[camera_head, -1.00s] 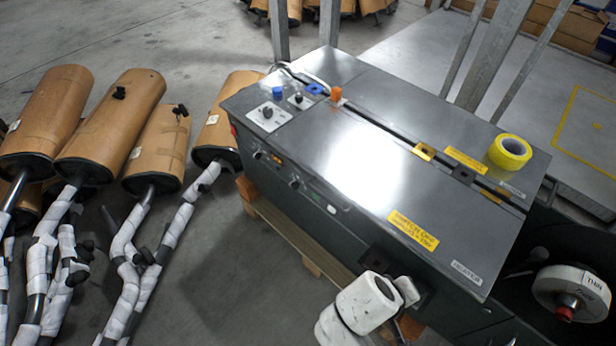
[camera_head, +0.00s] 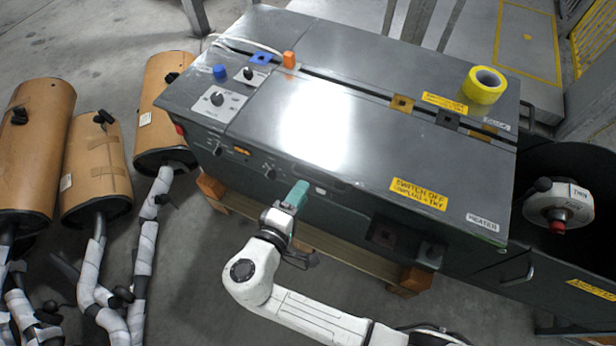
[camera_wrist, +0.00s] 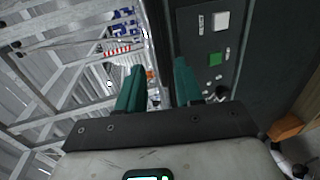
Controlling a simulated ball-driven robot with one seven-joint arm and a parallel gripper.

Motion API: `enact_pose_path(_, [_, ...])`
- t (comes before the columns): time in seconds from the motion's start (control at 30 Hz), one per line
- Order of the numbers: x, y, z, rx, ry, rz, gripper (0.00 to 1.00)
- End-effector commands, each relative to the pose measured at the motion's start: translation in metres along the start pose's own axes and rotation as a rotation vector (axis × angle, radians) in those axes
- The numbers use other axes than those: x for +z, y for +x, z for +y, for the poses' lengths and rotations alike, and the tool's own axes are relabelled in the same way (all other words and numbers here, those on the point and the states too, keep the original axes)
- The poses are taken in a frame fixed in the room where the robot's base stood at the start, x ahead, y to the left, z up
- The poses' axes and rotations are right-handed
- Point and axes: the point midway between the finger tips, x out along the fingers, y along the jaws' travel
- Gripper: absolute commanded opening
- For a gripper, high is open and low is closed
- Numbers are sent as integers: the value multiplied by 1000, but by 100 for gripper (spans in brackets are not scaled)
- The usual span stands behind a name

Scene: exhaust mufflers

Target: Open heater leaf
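The grey strapping machine (camera_head: 330,60) stands in the middle of the head view. Its front top leaf (camera_head: 350,140) lies flat and closed, with a yellow "switch off" label and a small "HEATER" label (camera_head: 482,221) at its right front corner. My gripper (camera_head: 297,194) is at the machine's front face, left of the yellow label and close to the leaf's front edge; I cannot tell whether it touches. In the wrist view my gripper (camera_wrist: 158,85) has its two teal fingers apart with nothing between them. The dark front panel (camera_wrist: 245,70) is beside the right finger.
A yellow tape roll (camera_head: 484,85) sits on the rear top at right. An orange knob (camera_head: 289,59) and a blue knob (camera_head: 220,72) stand at the top left. A wooden pallet (camera_head: 330,250) is under the machine.

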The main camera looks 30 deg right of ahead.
Motion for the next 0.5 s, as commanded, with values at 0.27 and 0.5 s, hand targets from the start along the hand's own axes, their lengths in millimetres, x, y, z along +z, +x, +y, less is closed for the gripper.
enact_pose_path(0.27, [1,44,0,0,-1,-3,36])
enact_pose_path(0.5, [0,57,0,-1,0,-1,36])
